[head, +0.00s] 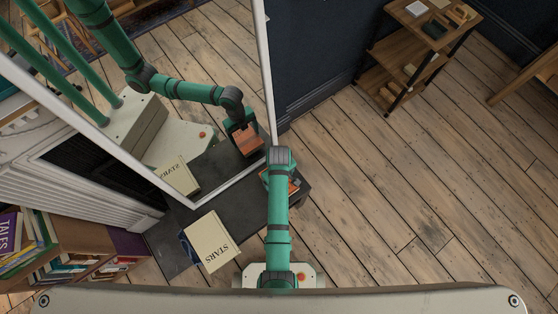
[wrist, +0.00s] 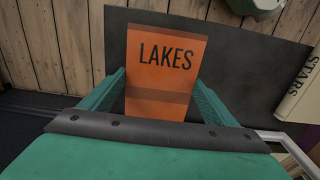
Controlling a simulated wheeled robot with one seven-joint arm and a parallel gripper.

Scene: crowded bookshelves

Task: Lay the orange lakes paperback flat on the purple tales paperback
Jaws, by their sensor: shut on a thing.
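The orange lakes paperback (wrist: 165,75) is between the two green fingers of my gripper (wrist: 158,88) in the wrist view, its LAKES cover facing the camera. My gripper is shut on it, above the dark slab. In the head view only a bit of the orange paperback (head: 293,187) shows beside my wrist, which hides the rest. The purple tales paperback (head: 9,228) is at the far left of the head view among the shelf books, cut by the picture edge. My gripper is well to its right and apart from it.
A cream STARS book (head: 211,242) lies on the dark slab (head: 165,238), with something dark blue under its left side; it also shows in the wrist view (wrist: 300,92). A large mirror (head: 268,75) stands behind, reflecting my arm. A small shelf (head: 400,50) stands far right. Wooden floor is clear to the right.

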